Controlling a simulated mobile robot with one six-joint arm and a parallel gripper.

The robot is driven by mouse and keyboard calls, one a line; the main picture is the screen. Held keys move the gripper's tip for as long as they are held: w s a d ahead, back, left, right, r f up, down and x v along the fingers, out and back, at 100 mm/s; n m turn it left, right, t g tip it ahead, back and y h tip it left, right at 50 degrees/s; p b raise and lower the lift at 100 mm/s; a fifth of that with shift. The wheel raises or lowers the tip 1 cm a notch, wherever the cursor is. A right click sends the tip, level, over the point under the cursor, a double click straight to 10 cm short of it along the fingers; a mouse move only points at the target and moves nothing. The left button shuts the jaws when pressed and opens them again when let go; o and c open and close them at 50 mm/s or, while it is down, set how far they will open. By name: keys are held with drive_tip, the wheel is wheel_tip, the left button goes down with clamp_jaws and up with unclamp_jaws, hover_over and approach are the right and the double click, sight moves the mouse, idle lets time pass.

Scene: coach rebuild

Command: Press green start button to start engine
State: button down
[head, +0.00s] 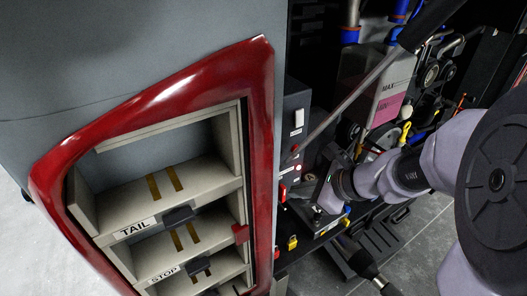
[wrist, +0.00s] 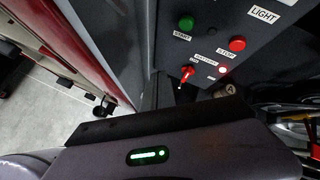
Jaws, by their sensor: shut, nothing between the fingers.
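The green start button (wrist: 186,23) sits on a dark control panel (wrist: 210,50) at the top of the wrist view, with a START label below it. My gripper's dark body, with a lit green strip, fills the bottom of the wrist view; its fingertips are not clear there. In the head view my gripper (head: 329,193) is shut and empty, to the right of the panel box (head: 293,105). It appears apart from the green button. I cannot make out the green button in the head view.
A red STOP button (wrist: 237,43) is right of the green one. A red battery switch (wrist: 187,72) and a small lit lamp (wrist: 222,69) sit lower. A red-framed cabinet (head: 265,120) stands left of the panel. Engine hoses and pipes crowd the right.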

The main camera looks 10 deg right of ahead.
drive_tip(key=w+a, duration=0.3)
drive_tip(key=w, duration=0.5)
drive_tip(key=shift+a+p, duration=0.15)
drive_tip(key=shift+p, duration=0.25)
drive_tip(key=shift+w, duration=0.15)
idle(1.5)
drive_tip(key=shift+w+a, duration=0.2)
drive_tip(key=shift+w, duration=0.05)
drive_tip(key=shift+w+a, duration=0.15)
drive_tip(key=shift+w, duration=0.3)
idle(0.7)
drive_tip(key=shift+s, duration=0.1)
drive_tip(key=shift+s+d, duration=0.35)
drive_tip(key=shift+s, duration=0.4)
drive_tip(key=s, duration=0.1)
drive_tip(key=s+d+b, duration=0.1)
drive_tip(key=s, duration=0.1)
drive_tip(key=s+d, duration=0.1)
drive_tip(key=shift+s, duration=0.3)
